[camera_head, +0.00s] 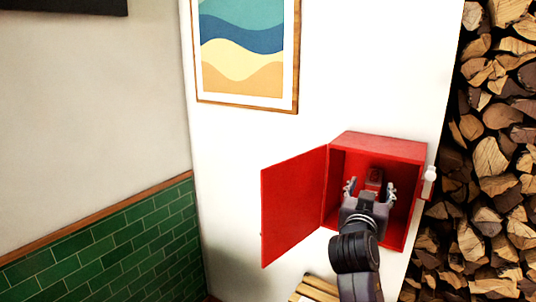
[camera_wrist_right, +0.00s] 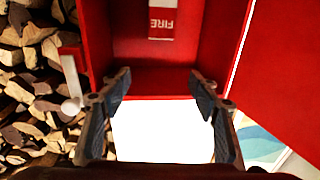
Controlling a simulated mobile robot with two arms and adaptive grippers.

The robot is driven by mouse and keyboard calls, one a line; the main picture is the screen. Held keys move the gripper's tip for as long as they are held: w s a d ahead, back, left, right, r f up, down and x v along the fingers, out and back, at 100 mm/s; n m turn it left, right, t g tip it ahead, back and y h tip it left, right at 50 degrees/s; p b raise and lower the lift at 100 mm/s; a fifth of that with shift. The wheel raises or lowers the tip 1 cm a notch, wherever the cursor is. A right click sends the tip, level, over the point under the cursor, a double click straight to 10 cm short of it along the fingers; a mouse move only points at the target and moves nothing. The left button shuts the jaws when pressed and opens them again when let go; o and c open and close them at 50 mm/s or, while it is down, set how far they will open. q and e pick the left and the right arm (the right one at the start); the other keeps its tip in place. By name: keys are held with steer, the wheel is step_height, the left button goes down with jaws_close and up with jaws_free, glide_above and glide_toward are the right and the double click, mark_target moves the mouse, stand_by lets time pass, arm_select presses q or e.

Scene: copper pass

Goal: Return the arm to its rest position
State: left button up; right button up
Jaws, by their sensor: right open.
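My right gripper (camera_head: 370,188) is open in front of the open red cabinet on the white wall. Its two fingers stand apart with nothing between them in the right wrist view (camera_wrist_right: 160,85). The red cabinet (camera_head: 385,143) has its door (camera_head: 292,205) swung out to the left. Inside it is a small red item (camera_head: 374,178) with white "FIRE" lettering, which shows upside down in the right wrist view (camera_wrist_right: 162,20). It lies beyond my fingertips, apart from them. My arm hides part of the cabinet's lower interior. My left gripper is not in view.
A stacked firewood pile (camera_head: 490,160) fills the right side. A white handle-like piece (camera_head: 430,178) sticks out at the cabinet's right side. A framed wave picture (camera_head: 245,50) hangs above the door. A wooden slatted item (camera_head: 318,290) is below. Green tiles (camera_head: 110,250) line the left wall.

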steer(key=s+f+n+g+y, duration=0.1)
steer(key=s+f+g, duration=0.1)
steer(key=s+f, duration=0.65)
steer(key=s+f+n+g+y, duration=0.15)
steer(key=s+f, duration=0.35)
steer(key=f, duration=0.6)
steer(key=s+f+n+g+y, duration=0.1)
steer(key=s+f+g+y, duration=0.15)
steer(key=s+f, duration=0.55)
steer(key=s+a+f+n+g+y, duration=0.25)
steer(key=s+f, duration=0.35)
steer(key=s, duration=0.5)
steer(key=s+a+f+n+g+y, duration=0.1)
steer(key=s+a+f+g, duration=0.4)
steer(key=s, duration=0.7)
step_height(320, 180, down, 30)
steer(key=s+d+b, duration=0.2)
steer(key=b, duration=0.1)
arm_select(q)
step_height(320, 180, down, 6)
steer(key=b, duration=0.3)
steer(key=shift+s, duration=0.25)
arm_select(e)
steer(key=s+d+f+g, duration=0.1)
steer(key=s+d+f, duration=0.1)
steer(key=s+f, duration=1.5)
step_height(320, 180, down, 2)
steer(key=shift+s+d+f+n+g+h, duration=0.2)
steer(key=shift+s+d+n+g+h, duration=0.1)
steer(key=shift+d+g+h, duration=0.1)
